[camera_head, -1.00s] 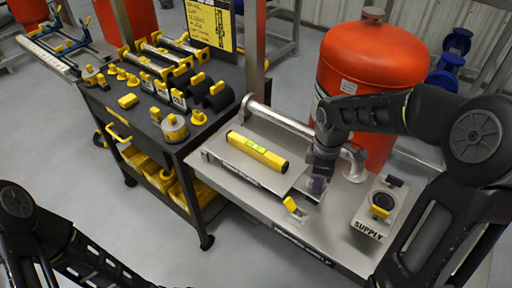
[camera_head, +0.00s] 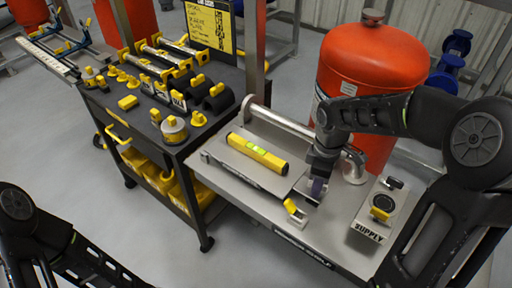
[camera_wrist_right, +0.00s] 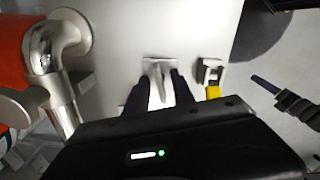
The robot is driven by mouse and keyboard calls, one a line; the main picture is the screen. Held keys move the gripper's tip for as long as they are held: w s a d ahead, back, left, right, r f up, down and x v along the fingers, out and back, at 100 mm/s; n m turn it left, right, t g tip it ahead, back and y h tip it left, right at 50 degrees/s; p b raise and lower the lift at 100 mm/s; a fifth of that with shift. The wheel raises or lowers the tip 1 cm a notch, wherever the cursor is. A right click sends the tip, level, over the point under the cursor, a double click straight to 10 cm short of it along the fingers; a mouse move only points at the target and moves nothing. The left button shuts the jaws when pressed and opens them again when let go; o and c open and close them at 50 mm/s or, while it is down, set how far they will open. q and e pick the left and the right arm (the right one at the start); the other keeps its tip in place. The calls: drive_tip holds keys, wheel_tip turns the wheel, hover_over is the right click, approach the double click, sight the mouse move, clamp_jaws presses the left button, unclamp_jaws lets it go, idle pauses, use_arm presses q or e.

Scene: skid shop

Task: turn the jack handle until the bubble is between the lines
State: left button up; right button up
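The yellow spirit level (camera_head: 258,152) lies on the grey plate on the bench. Its green vial (camera_head: 257,149) shows, but the bubble and lines are too small to read. My right gripper (camera_head: 317,187) points down at the bench, right of the level's near end. In the right wrist view the fingers of my right gripper (camera_wrist_right: 160,98) stand apart, on either side of a pale metal piece (camera_wrist_right: 159,80) that may be the jack handle. I cannot tell whether they touch it. My left gripper is outside the head view; only its arm shows at lower left.
A small yellow-and-grey part (camera_head: 293,209) sits at the bench's front edge, left of my right gripper. The SUPPLY block (camera_head: 370,232) stands to the right. A metal pipe (camera_head: 295,124) and a red tank (camera_head: 372,62) are behind. A tool cart (camera_head: 178,150) stands left.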

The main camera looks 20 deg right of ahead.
drive_tip(key=shift+r+p, duration=2.7)
drive_tip(key=shift+r, duration=0.8)
drive_tip(key=shift+r+n+p, duration=0.25)
drive_tip(key=shift+n+p, duration=0.35)
drive_tip(key=shift+n, duration=0.3)
drive_tip(key=n+p, duration=0.1)
drive_tip(key=n, duration=0.2)
drive_tip(key=shift+r+p, duration=0.2)
drive_tip(key=shift+p, duration=0.1)
drive_tip(key=shift+n, duration=0.7)
drive_tip(key=shift+f+n, duration=0.15)
drive_tip(key=shift+n, duration=0.15)
drive_tip(key=shift+p, duration=0.3)
